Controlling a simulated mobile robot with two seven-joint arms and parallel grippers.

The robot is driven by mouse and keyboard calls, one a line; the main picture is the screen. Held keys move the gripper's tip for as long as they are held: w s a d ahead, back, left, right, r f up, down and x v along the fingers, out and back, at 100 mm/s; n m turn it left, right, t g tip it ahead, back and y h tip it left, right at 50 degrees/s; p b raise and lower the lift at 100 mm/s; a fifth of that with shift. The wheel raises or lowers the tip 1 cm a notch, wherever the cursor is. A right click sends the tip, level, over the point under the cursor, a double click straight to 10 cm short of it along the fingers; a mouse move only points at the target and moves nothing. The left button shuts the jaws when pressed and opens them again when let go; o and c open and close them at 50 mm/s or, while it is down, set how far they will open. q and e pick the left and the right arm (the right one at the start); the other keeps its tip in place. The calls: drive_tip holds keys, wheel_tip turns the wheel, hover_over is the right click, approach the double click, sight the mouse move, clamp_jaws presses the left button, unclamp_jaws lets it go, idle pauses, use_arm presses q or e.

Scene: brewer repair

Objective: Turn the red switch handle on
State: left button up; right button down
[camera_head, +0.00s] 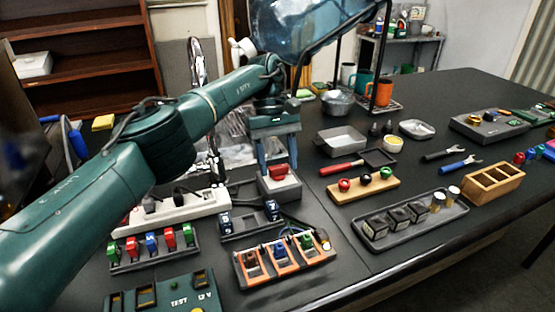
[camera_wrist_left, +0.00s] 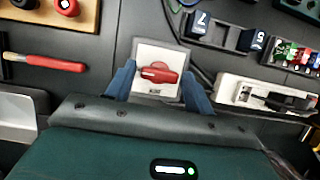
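The red switch handle (camera_head: 279,170) sits on top of a small grey box (camera_head: 282,188) in the middle of the table. In the left wrist view the handle (camera_wrist_left: 159,72) lies crosswise on the pale top face of its box (camera_wrist_left: 160,54). My left gripper (camera_head: 278,168) points down over the box from behind. In the left wrist view its two blue fingers (camera_wrist_left: 155,84) are spread on either side of the handle, with a gap to each end. Nothing is held. My right gripper is in neither view.
A white power strip (camera_head: 178,210) and a rack with numbered blocks (camera_head: 250,219) stand left and in front of the box. An orange-framed module (camera_head: 284,259) is nearer the front. A wooden block with coloured knobs (camera_head: 363,190) and a red-handled brush (camera_head: 341,168) lie to the right.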

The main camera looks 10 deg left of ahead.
use_arm(q)
drive_tip(key=shift+o, duration=1)
wheel_tip(320, 180, up, 4)
drive_tip(key=shift+r, duration=0.25)
wheel_tip(320, 180, up, 5)
drive_tip(key=p, duration=0.3)
drive_tip(key=shift+r, duration=0.2)
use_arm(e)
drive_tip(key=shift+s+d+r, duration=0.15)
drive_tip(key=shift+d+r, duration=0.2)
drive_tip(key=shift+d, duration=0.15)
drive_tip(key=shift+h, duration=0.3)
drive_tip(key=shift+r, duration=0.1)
